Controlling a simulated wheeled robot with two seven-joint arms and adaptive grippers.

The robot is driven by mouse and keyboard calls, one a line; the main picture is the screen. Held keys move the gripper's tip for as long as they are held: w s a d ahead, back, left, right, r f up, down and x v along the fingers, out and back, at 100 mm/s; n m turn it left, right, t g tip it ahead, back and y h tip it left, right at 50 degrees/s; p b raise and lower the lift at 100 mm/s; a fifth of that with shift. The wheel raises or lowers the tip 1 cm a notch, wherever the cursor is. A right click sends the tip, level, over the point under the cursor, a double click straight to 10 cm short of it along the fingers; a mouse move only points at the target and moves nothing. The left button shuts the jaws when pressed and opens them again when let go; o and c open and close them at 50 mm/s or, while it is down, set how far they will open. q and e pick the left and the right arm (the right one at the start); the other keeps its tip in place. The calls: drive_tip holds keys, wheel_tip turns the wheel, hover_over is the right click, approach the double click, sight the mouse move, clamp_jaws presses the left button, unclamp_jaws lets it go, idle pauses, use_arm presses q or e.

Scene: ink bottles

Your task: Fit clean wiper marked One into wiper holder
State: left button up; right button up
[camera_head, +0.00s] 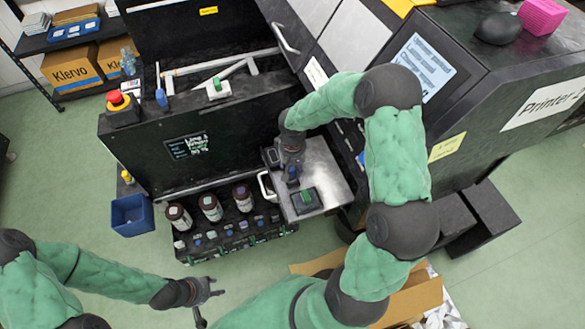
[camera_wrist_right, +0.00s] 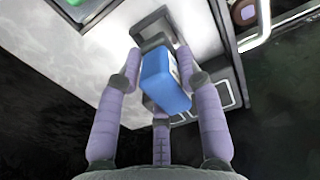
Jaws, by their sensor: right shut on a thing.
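My right gripper (camera_head: 291,180) is over the metal shelf (camera_head: 330,172) on the machine's front. In the right wrist view its purple-grey fingers (camera_wrist_right: 160,75) are closed around a blue block (camera_wrist_right: 167,84), which looks like the wiper; no marking on it is readable. A grey bracket (camera_wrist_right: 152,32), possibly the wiper holder, is right behind the block's far end. I cannot tell whether the block is inside it or only in front of it. My left gripper (camera_head: 207,299) is low at the bottom of the head view, empty, with its fingers apart.
A black tray with a green piece (camera_head: 306,199) sits on the shelf's near end. Left of the shelf, a black rack (camera_head: 235,238) holds bottles with dark caps (camera_head: 243,197). A blue bin (camera_head: 132,215) is further left. An open cardboard box (camera_head: 412,300) is at lower right.

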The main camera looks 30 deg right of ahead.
drive_tip(key=shift+f+b, duration=0.65)
drive_tip(key=shift+f, duration=0.25)
idle(0.8)
drive_tip(key=shift+f, duration=0.3)
drive_tip(key=shift+s+a+f+b, duration=0.1)
drive_tip(key=shift+s+b, duration=0.05)
drive_tip(key=shift+b, duration=0.15)
drive_tip(key=o, duration=1.2)
drive_tip(key=shift+f, duration=0.1)
drive_tip(key=shift+r+p, duration=2.95)
drive_tip(key=shift+r, duration=1.25)
